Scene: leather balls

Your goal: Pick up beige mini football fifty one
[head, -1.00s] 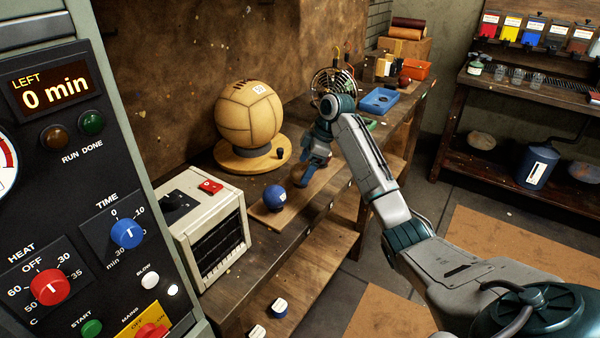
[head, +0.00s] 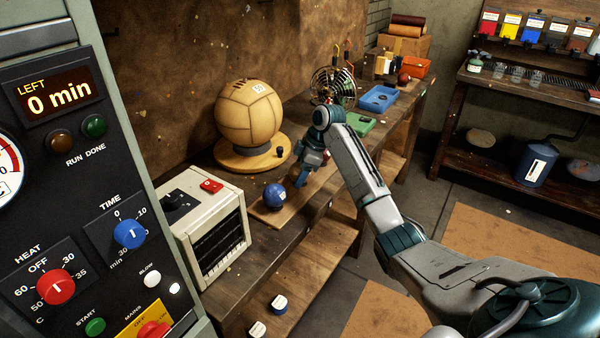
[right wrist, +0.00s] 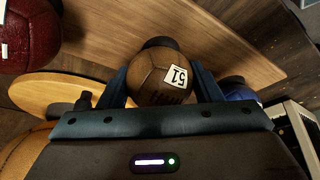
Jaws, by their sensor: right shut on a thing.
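The small brownish-beige ball marked 51 (right wrist: 160,78) sits between the two blue fingers of my right gripper in the right wrist view. The fingers press on it from both sides, so the gripper is shut on it. In the head view my right gripper (head: 304,174) is over the wooden board, right of the blue ball (head: 275,196), and the held ball is mostly hidden there. I cannot tell whether it is clear of the board. My left gripper is not in view.
A large beige ball (head: 248,112) stands on a round wooden base (head: 232,157) behind the gripper. A white box with a red switch (head: 205,220) is at front left. A dark red ball (right wrist: 27,35) is close by. Green (head: 358,124) and blue trays (head: 378,98) are farther along.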

